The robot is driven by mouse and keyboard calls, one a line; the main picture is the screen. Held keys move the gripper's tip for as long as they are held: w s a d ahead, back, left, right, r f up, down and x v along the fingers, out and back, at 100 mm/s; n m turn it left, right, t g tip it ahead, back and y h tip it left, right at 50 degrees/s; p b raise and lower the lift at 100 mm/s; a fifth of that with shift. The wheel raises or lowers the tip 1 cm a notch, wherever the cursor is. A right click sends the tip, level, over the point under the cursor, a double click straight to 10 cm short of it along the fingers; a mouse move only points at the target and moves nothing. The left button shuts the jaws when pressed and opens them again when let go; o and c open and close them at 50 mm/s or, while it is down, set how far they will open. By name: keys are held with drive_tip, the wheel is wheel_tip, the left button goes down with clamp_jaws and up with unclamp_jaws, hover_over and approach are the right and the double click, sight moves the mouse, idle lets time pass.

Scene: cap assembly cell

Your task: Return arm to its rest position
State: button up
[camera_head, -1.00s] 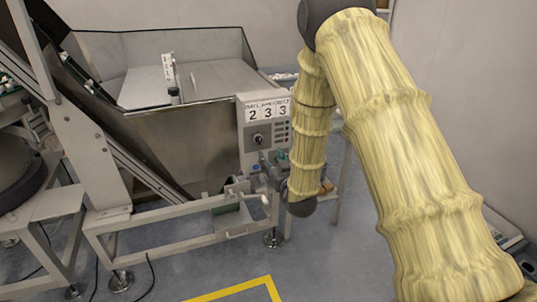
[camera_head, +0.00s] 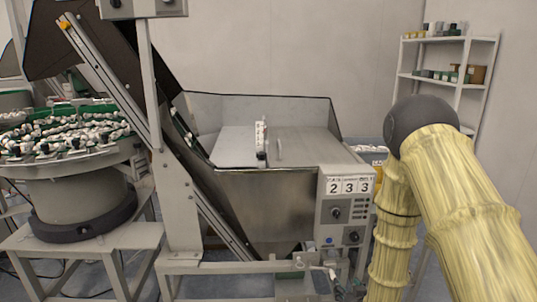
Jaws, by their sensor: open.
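My arm (camera_head: 470,215), in a yellowish ribbed cover with a dark grey joint cap, stands at the right side of the view. It is folded, with one section hanging down in front of the machine's right side. The lower end of the arm runs out of the bottom of the picture, so my gripper is not seen.
A metal hopper machine (camera_head: 265,195) with an inclined conveyor stands in the middle. Its control box (camera_head: 345,208) reads 233, close to my arm. A round feeder bowl (camera_head: 75,185) full of small parts is at left. A shelf rack (camera_head: 445,78) stands back right.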

drive_tip(key=s+a+f+g+p, duration=0.1)
drive_tip(key=s+f+g+p, duration=0.15)
drive_tip(key=s+f, duration=0.45)
drive_tip(key=s+a+f+g+p, duration=0.1)
drive_tip(key=s+f+g, duration=0.25)
drive_tip(key=s, duration=0.75)
drive_tip(key=s+a+f+g+p, duration=0.1)
drive_tip(key=s+g+p, duration=0.3)
drive_tip(key=s, duration=2)
drive_tip(key=f+g, duration=0.1)
drive_tip(key=g, duration=0.2)
drive_tip(key=shift+s+a, duration=0.15)
drive_tip(key=shift+a, duration=0.1)
